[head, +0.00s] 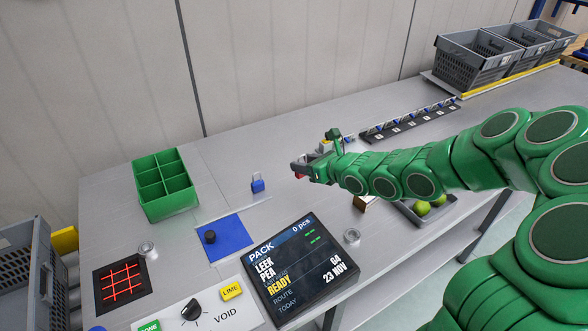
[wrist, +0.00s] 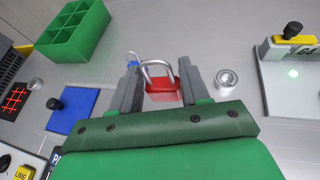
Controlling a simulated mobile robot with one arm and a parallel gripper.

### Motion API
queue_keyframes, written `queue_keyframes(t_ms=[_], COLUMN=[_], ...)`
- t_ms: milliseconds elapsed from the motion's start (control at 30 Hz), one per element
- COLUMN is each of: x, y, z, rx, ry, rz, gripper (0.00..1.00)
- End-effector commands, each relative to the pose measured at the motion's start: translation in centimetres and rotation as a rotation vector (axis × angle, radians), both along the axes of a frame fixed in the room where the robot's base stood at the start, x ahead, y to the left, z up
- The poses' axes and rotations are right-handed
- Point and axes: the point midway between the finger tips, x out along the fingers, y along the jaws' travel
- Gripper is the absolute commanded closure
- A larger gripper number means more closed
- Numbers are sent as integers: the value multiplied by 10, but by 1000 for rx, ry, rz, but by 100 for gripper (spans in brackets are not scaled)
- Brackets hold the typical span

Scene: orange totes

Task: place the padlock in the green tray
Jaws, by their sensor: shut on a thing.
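My gripper (head: 299,170) is shut on a red padlock, held in the air above the table. In the wrist view the red padlock (wrist: 163,86) sits between the grey fingers, its silver shackle pointing away. In the head view only a bit of red shows at the fingers. The green tray (head: 166,203), a box with several compartments, stands at the back left, apart from my gripper. It also shows at the upper left of the wrist view (wrist: 62,52). Its visible compartments look empty. A blue padlock (head: 257,186) stands on the table between the tray and my gripper.
A blue mat (head: 226,245) with a black knob, a PACK display (head: 300,268) and a red-lit grid panel (head: 122,283) lie in front. A grey crate (head: 25,275) stands left. Table between gripper and tray is mostly clear, except the blue padlock.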

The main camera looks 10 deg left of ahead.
Motion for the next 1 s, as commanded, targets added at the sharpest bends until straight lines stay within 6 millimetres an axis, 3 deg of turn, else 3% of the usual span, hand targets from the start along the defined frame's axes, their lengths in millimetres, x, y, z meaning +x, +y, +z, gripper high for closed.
queue_keyframes(t_ms=[267,467,767,1000], x=[1,7,6,-17], y=[2,19,79,148], z=[6,15,44,74], rx=[0,-5,-6,-2], ry=[-1,-3,-1,2], rz=[3,28,132,269], gripper=[97,97,97,97])
